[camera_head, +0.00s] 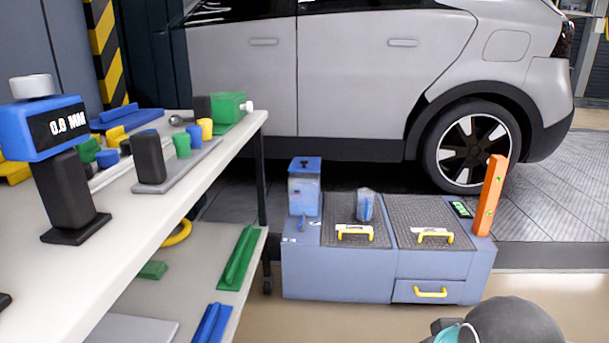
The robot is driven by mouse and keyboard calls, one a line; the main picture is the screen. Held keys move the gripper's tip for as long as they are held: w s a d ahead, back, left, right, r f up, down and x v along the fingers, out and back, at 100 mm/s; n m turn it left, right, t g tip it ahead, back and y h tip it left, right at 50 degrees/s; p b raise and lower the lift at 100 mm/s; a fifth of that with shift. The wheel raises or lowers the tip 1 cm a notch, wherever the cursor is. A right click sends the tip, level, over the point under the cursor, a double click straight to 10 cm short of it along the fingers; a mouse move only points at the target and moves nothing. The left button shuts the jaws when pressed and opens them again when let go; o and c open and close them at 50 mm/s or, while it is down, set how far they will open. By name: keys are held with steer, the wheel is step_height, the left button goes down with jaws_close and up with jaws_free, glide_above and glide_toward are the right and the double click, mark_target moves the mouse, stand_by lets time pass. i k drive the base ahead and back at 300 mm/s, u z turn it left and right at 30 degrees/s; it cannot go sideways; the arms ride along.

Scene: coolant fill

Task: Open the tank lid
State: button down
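The tank (304,197) is a small, partly clear box with bluish contents. It stands at the left end of a low grey-blue cabinet (340,280). Its blue lid (312,164) lies flat over the top and looks shut, with a small dark knob on it. A small blue lever or tap shows low on the tank's front. My gripper is not in view; a dark rounded part with teal at the bottom right looks like my arm.
A clear bluish jug (365,206) stands on the cabinet right of the tank, near yellow handles. An orange upright bar (489,196) rises at the cabinet's right end. A cluttered white workbench (215,165) stands left. A silver car (340,80) is behind.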

mark_target(299, 162)
steer(key=i, duration=1.5)
